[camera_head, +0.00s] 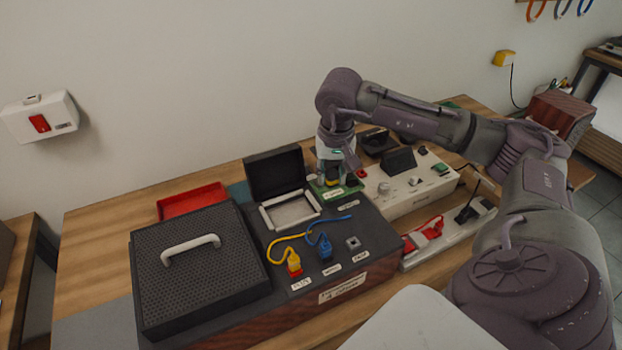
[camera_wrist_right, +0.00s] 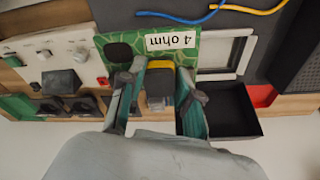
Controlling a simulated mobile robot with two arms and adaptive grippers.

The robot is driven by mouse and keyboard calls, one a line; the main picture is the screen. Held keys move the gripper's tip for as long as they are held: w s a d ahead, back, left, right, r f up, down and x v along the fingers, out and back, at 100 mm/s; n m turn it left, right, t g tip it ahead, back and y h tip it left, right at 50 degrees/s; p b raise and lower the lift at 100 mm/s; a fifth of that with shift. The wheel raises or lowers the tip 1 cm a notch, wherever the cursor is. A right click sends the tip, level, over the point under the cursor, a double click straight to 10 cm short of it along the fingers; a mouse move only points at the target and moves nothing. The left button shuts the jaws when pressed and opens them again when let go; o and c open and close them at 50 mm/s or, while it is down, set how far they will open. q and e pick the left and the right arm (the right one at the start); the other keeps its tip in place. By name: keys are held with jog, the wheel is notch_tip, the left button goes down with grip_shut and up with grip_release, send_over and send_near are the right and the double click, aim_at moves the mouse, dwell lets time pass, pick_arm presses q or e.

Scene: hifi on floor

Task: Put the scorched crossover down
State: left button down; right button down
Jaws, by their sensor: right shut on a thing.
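The scorched crossover is a green board (camera_head: 345,193) with a dark burnt patch and a "4 ohm" label; it shows closer in the right wrist view (camera_wrist_right: 188,50). My right gripper (camera_head: 335,180) points down and is shut on a yellow-topped dark block on this board. In the right wrist view, its two fingers (camera_wrist_right: 161,80) are on either side of the block. The board is beside the white-framed opening (camera_head: 290,211) of the dark case, near the white panel unit. I cannot tell whether it touches anything below. My left gripper is not in view.
An open black lid or box (camera_head: 275,173) stands close left of the gripper. A red tray (camera_head: 192,201) is behind the perforated black cover (camera_head: 190,260) with a white handle. Yellow (camera_head: 293,263) and blue (camera_head: 325,248) plugs with cables are in front. The white panel unit (camera_head: 405,190) is to the right.

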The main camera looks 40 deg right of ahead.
jog(key=shift+s+d+r, duration=0.3)
jog(key=shift+d, duration=0.05)
dwell(0.3)
